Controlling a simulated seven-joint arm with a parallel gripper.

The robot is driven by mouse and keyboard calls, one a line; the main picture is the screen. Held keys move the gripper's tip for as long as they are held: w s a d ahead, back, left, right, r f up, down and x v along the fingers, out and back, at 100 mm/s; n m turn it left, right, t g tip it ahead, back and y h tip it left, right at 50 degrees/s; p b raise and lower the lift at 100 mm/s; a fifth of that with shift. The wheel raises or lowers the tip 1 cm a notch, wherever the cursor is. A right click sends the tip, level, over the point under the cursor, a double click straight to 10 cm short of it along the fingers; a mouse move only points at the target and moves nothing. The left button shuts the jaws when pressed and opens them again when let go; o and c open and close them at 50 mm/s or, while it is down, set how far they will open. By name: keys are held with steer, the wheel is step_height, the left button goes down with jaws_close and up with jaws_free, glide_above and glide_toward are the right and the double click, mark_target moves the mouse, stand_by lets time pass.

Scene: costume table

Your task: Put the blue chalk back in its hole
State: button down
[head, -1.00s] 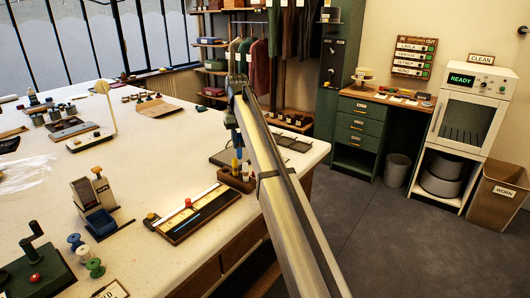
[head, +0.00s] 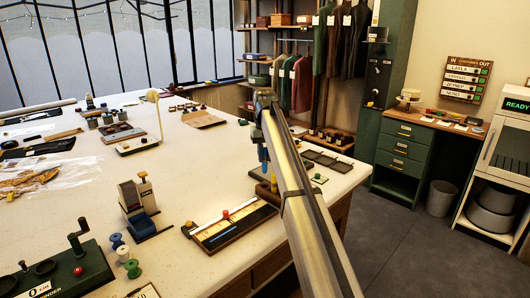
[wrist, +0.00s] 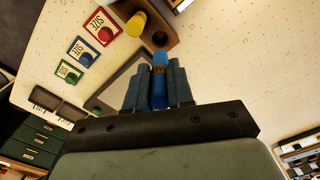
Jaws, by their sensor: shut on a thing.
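My gripper (wrist: 158,90) is shut on the blue chalk (wrist: 158,74), which stands between the two blue-grey fingers with a dark printed band on it. In the head view my gripper (head: 263,158) points down over the wooden chalk block (head: 266,188) near the table's right edge. In the wrist view the block (wrist: 176,13) carries a yellow chalk (wrist: 135,25). A dark hole (wrist: 160,38) shows just beyond the blue chalk's tip. I cannot tell whether the tip has entered it. My arm hides part of the block in the head view.
A ruler board with a red knob (head: 226,214) lies left of the block. A grey tray (head: 328,162) lies behind. The table edge is close on the right.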

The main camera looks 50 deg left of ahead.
mark_target(265, 171)
steer(key=shift+f, duration=2)
steer(key=shift+f, duration=2.35)
stand_by(2.5)
steer(key=c, duration=0.9)
jaws_free()
steer(key=shift+r, duration=0.15)
